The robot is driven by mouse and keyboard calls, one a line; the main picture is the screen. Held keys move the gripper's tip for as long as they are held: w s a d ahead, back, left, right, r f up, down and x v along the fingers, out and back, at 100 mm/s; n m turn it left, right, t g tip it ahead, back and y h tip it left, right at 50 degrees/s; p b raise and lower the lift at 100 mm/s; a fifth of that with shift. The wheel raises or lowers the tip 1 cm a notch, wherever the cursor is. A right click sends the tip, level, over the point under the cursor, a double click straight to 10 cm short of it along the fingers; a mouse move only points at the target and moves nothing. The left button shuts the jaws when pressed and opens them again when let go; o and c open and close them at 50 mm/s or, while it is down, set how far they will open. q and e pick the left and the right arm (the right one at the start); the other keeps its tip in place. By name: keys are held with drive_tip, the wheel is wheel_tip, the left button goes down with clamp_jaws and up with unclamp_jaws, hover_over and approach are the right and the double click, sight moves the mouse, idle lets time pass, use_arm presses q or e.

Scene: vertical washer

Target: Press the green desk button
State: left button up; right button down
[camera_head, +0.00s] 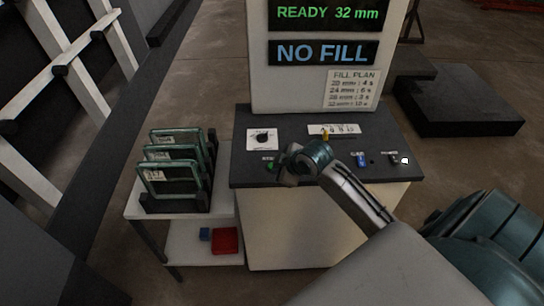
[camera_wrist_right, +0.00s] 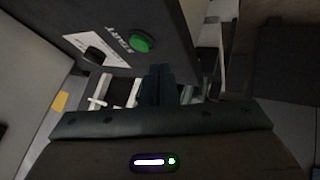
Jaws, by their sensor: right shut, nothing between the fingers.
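The green desk button (camera_wrist_right: 141,43) is a round green button on the dark desk top, beside a label reading START in the right wrist view. In the head view only a little green of the button (camera_head: 269,166) shows near the desk's front left edge, just left of my right gripper (camera_head: 284,172). In the right wrist view the shut, empty fingers (camera_wrist_right: 158,72) are close to the button, with a gap between them in the picture. I cannot tell whether they touch. My left gripper is in neither view.
A black dial on a white plate (camera_head: 262,139) sits behind the button. A yellow (camera_head: 325,135), a blue (camera_head: 361,160) and a white control (camera_head: 404,160) are farther right. A display (camera_head: 323,52) reading NO FILL stands behind. A rack (camera_head: 175,202) with framed panels stands left.

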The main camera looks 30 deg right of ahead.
drive_tip(key=w+d+r+n+t, duration=0.1)
drive_tip(key=w+d+r+n, duration=0.1)
drive_tip(key=w+r, duration=0.3)
wheel_tip(320, 180, up, 3)
drive_tip(key=shift+d+f+p, duration=0.15)
drive_tip(key=shift+f+p, duration=0.05)
drive_tip(key=shift+p, duration=0.1)
wheel_tip(320, 180, down, 7)
drive_tip(key=b, duration=0.7)
drive_tip(key=shift+f+b, duration=0.35)
drive_tip(key=shift+f, duration=0.55)
